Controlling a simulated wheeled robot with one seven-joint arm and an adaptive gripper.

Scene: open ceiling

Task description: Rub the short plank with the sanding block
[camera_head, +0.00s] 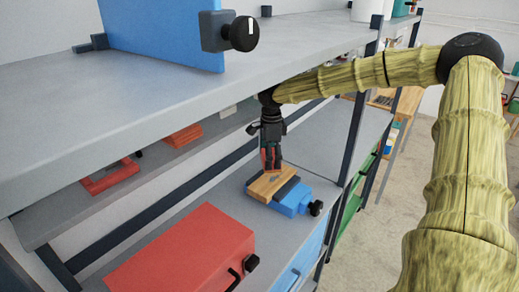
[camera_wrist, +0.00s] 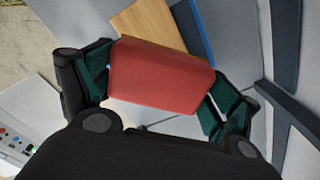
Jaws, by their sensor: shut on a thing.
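My gripper (camera_head: 271,150) is shut on the red sanding block (camera_wrist: 160,78), with a green-and-black finger on each side of it in the wrist view. In the head view the block (camera_head: 277,158) shows partly behind the fingers, pointing down over the short plank (camera_head: 262,187). The plank is light wood and lies at the blue vise (camera_head: 292,203) on the shelf. It also shows in the wrist view (camera_wrist: 150,22), just beyond the block. The block's lower face is at or just above the plank; I cannot tell whether they touch.
A red toolbox (camera_head: 185,255) stands on the same shelf (camera_head: 195,200), front left of the vise. A grey upper shelf (camera_head: 150,95) lies close above my gripper. A dark upright post (camera_head: 352,140) stands to the right. Red items (camera_head: 112,177) lie at the back left.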

